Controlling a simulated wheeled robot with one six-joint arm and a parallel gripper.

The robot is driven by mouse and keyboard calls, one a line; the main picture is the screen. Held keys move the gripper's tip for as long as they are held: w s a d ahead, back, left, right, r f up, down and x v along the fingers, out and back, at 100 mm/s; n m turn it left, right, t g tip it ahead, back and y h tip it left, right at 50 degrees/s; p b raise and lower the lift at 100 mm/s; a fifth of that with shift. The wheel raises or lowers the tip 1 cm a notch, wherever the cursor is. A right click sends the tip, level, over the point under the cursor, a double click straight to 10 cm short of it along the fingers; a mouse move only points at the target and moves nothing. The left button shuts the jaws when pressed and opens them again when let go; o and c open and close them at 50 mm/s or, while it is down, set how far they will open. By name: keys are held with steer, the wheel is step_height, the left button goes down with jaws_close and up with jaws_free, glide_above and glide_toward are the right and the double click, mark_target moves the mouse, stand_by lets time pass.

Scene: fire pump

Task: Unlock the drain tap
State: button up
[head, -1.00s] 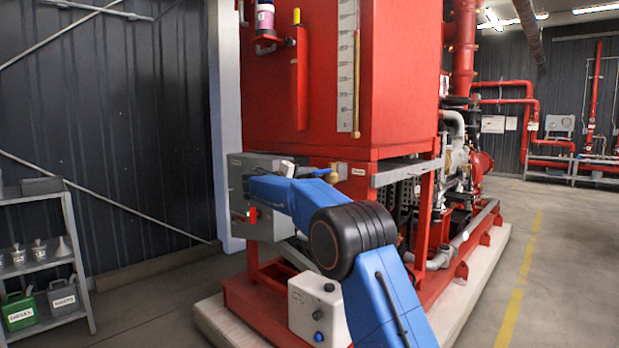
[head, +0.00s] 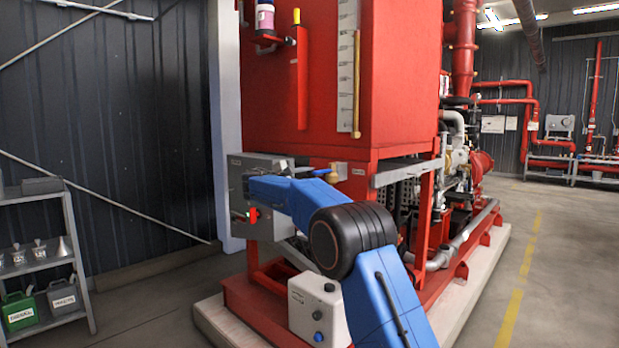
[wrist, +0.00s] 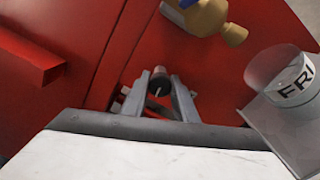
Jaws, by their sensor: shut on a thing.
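The drain tap appears to be the brass fitting with a blue handle at the upper edge of the wrist view (wrist: 215,18). It also shows in the head view (head: 339,171), under the red tank's lower edge, partly behind my blue arm. My gripper (wrist: 155,100) points at the red surface, below and left of the brass tap in the wrist view and apart from it. Its fingers are shut on a small dark round piece (wrist: 160,84) with a pale thin part on it. I cannot tell what this piece is. In the head view my fingers are hidden.
A grey box (head: 262,228) with a red switch is mounted left of my arm. A grey cylinder marked "FRI" (wrist: 298,82) is at the right in the wrist view. A shelf (head: 42,262) stands far left.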

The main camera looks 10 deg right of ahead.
steer(key=shift+a+f, duration=0.1)
stand_by(0.3)
steer(key=o, duration=1)
steer(key=shift+o, duration=0.2)
steer(key=v, duration=1.7)
steer(key=shift+a, duration=0.15)
steer(key=shift+s, duration=0.1)
